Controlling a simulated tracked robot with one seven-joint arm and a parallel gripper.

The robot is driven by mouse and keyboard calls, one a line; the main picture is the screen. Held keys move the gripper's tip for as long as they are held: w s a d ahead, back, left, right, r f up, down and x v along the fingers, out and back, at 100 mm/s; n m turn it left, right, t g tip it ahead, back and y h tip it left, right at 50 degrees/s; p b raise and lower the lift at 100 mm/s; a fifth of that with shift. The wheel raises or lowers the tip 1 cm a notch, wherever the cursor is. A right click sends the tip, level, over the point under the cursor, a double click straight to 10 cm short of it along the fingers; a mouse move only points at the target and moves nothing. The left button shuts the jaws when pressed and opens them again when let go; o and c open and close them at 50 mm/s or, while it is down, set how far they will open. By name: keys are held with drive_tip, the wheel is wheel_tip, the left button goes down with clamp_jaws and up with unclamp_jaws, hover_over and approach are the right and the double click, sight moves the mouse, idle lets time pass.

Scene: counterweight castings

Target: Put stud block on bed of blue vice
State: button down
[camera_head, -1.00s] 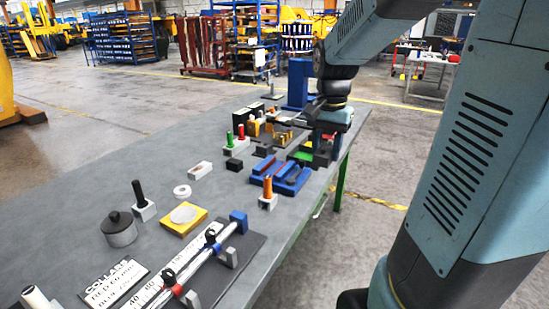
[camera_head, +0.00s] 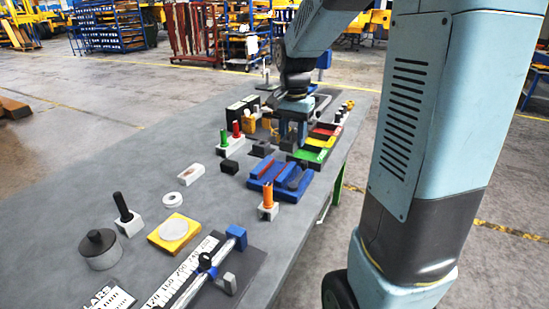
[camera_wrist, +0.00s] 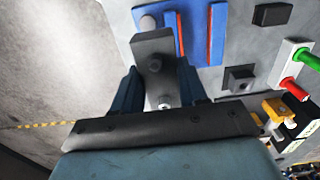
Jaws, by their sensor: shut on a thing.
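The stud block (camera_wrist: 152,45) is a dark grey block with a round stud or hole on its face, held between my gripper's dark blue fingers in the wrist view. My gripper (camera_head: 292,143) is shut on it; in the head view it hangs just behind the blue vice, and the held block is hard to make out. The blue vice (camera_head: 257,183) has red strips along its jaws and stands near the table's right edge. It also shows in the wrist view (camera_wrist: 218,30), beyond the held block, which covers part of it. I cannot tell whether they touch.
An orange peg on a white block (camera_head: 268,212) stands just in front of the vice. Green (camera_head: 309,156), yellow and red holders lie behind it on the right. A small black block (camera_head: 229,167) and red and green pegs are to the left.

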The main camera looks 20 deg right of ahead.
drive_tip(key=shift+w+a+f, duration=0.55)
drive_tip(key=shift+w+f, duration=0.5)
drive_tip(key=shift+f, duration=0.15)
drive_tip(key=shift+w+a+f, duration=0.6)
drive_tip(key=shift+w+f, duration=0.45)
drive_tip(key=shift+f, duration=0.2)
drive_tip(key=shift+w+a+f, duration=0.55)
drive_tip(key=shift+w+f, duration=0.5)
drive_tip(key=shift+f, duration=1.45)
drive_tip(key=shift+s+f, duration=0.1)
drive_tip(key=shift+f, duration=0.5)
drive_tip(key=c, duration=0.6)
unclamp_jaws()
drive_tip(key=shift+s+f, duration=0.1)
drive_tip(key=shift+f, duration=0.05)
drive_tip(key=shift+d, duration=0.1)
